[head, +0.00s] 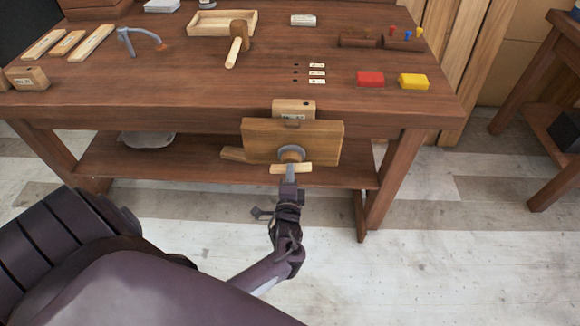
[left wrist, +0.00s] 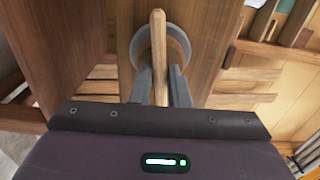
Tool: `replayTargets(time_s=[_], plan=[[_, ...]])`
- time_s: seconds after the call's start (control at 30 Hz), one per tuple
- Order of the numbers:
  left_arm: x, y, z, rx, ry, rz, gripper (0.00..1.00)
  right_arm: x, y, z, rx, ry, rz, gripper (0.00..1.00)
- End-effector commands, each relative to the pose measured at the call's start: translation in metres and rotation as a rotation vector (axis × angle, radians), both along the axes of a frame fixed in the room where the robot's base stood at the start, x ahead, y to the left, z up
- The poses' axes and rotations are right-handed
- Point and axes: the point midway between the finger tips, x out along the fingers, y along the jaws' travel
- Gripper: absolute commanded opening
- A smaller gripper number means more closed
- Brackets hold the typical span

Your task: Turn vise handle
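The vise (head: 325,142) is a wooden block jaw on the bench's front edge, with a round grey metal hub (head: 291,153). Its handle (head: 304,168) is a light wooden bar lying about level across the hub in the head view. In the left wrist view the handle (left wrist: 158,40) runs upright in the picture, in front of the grey hub (left wrist: 178,45). My left gripper (head: 290,174) is at the handle, with one grey finger close against each side of it (left wrist: 160,84). It looks shut on the bar near its middle. My right gripper is not in view.
A lower shelf (head: 220,165) lies behind the vise. The floor (head: 440,260) at right is clear.

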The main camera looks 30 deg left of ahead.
Motion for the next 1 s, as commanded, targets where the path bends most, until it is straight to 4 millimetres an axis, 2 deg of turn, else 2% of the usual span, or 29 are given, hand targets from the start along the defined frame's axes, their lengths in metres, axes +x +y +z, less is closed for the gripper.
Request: replayTargets(time_s=[0.03, 0.13, 0.47, 0.8, 1.0], plan=[[-0.003, -0.003, -0.005, -0.003, 0.012, -0.003, 0.21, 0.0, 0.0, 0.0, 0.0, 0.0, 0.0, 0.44], [-0.002, -0.002, -0.004, -0.003, 0.01, -0.003, 0.34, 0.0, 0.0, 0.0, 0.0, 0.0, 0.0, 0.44], [-0.004, -0.003, -0.002, -0.001, 0.004, -0.001, 0.34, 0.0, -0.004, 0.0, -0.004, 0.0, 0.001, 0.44], [-0.049, -0.031, -0.003, -0.004, 0.006, -0.002, 0.34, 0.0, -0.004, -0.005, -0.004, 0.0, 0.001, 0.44], [-0.066, -0.041, -0.003, -0.002, 0.006, -0.002, 0.34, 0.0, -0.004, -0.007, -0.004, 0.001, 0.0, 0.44]])
